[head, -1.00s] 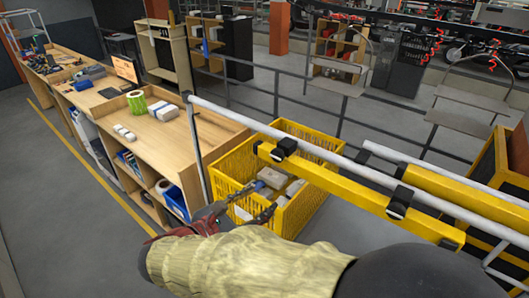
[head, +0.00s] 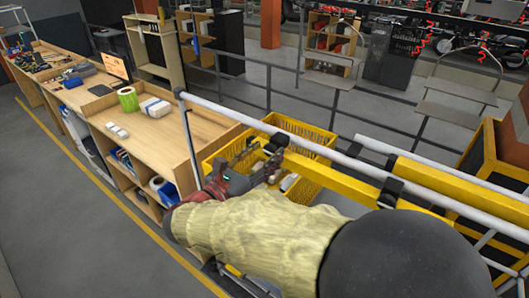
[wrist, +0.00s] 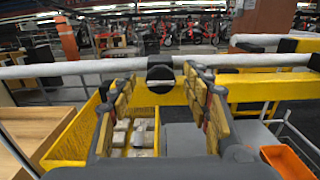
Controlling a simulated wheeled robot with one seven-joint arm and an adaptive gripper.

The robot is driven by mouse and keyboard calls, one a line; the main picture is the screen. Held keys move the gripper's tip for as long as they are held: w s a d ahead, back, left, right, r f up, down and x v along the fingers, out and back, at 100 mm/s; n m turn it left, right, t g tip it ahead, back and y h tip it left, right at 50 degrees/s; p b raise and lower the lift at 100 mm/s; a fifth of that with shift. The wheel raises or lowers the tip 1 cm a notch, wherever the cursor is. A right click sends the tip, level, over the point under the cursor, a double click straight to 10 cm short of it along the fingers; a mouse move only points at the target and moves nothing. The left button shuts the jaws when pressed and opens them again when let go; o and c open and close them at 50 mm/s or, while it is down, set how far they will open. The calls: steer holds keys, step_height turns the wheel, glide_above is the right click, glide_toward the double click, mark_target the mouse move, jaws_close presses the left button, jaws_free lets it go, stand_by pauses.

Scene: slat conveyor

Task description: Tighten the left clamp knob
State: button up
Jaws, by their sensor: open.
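The left clamp (head: 276,143) is a small black block with a knob where the white rail (head: 320,152) meets the yellow beam (head: 318,170). In the wrist view its round black knob (wrist: 160,74) faces me, centred between the fingertips. My gripper (head: 268,164) is just in front of that clamp. In the wrist view my gripper (wrist: 157,88) has its two padded fingers spread to either side of the knob, with visible gaps. Nothing is held. A second black clamp (head: 390,191) sits farther right on the rail. My sleeve hides part of the area below.
A wooden workbench (head: 155,132) runs along the left. An orange bin (wrist: 290,161) shows at lower right in the wrist view.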

steer(key=shift+c, duration=1)
steer(key=c, duration=0.9)
